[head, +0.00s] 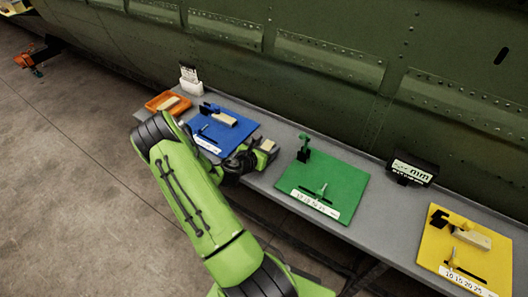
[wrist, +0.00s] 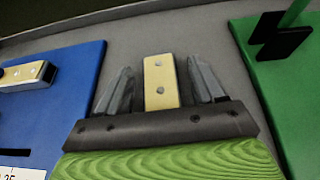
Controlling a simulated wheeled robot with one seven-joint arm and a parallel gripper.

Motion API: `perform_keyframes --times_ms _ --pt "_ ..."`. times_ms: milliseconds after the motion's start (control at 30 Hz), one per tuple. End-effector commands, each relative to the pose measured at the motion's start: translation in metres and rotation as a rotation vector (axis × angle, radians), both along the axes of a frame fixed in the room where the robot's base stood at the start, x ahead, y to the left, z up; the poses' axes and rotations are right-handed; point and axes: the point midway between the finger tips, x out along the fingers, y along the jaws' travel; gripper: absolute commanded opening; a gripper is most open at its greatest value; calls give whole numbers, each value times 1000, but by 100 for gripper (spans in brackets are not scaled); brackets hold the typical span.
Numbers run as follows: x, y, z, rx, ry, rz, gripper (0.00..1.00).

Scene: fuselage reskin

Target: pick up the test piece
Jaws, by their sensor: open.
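The test piece appears to be a tan block (wrist: 161,82) with two round marks on its top, over the grey bench between the blue and green boards. In the wrist view it stands between the two grey fingers of my gripper (wrist: 160,66), with a gap on each side. My gripper is open around it. In the head view my gripper (head: 260,153) is low over the bench, and the tan end of the block (head: 267,145) shows at its fingers. The block's lower part is hidden by the gripper.
The blue board (head: 240,127) at left holds another tan block (head: 222,118). The green board (head: 343,192) has a dark stand. The yellow board (head: 435,244) holds a pale block. An orange tray (head: 154,106), a white holder (head: 190,86) and a black display (head: 412,170) stand near the green fuselage wall.

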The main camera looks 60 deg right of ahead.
Motion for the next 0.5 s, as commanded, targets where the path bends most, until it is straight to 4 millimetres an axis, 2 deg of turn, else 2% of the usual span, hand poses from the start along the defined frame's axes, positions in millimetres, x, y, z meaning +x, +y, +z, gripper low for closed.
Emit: perform_keyframes --times_ms 67,100,433,500 --pt "0 0 0 0 0 1 68" --pt "0 0 0 0 0 1 65" --pt "0 1 0 0 -1 0 14" --pt "0 1 1 0 -1 0 11"
